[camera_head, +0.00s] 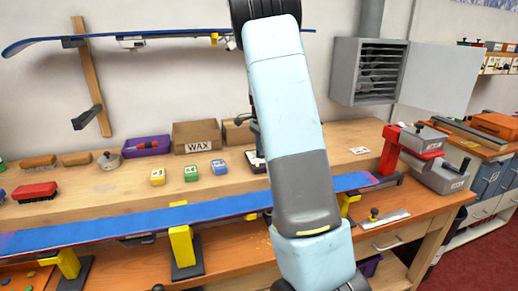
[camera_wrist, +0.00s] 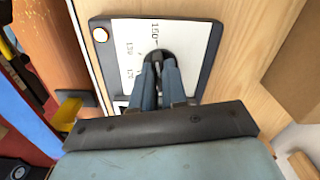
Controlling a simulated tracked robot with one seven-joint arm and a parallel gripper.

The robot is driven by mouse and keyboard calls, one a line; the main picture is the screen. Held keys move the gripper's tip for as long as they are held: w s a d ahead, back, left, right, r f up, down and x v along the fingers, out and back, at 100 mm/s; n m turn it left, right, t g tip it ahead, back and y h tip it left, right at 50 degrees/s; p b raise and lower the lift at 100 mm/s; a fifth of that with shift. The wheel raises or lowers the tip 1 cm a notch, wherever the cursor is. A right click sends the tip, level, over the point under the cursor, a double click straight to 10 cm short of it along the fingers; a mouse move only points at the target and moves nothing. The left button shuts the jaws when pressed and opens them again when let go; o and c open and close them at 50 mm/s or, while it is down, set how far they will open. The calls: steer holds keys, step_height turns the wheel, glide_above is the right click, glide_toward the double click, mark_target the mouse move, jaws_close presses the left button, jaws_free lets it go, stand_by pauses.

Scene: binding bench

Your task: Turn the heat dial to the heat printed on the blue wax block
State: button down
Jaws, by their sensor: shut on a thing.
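The heat dial (camera_wrist: 157,54) is a dark round knob on a white printed plate in a dark frame. Numbers on the plate read about 150, 130 and 120, turned sideways. My gripper (camera_wrist: 158,70) is shut on the dial, its blue-grey fingers on either side and covering much of it, so I cannot tell the exact setting. In the head view, the blue wax block (camera_head: 219,167) stands on the bench's raised shelf, left of the dial plate (camera_head: 254,160), which my arm partly hides. The block's print is too small to read.
A yellow block (camera_head: 158,177) and a green block (camera_head: 191,174) stand left of the blue one. The WAX box (camera_head: 196,136) is behind. A long blue ski (camera_head: 130,225) lies along the front on yellow supports.

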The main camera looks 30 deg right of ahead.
steer(key=shift+w+a+r, duration=0.15)
steer(key=shift+w+a, duration=0.1)
steer(key=shift+w, duration=0.05)
steer(key=c, duration=1.4)
jaws_free()
steer(key=shift+o, duration=1.2)
steer(key=shift+s+d, duration=0.1)
step_height(320, 180, up, 13)
steer(key=shift+r, duration=0.2)
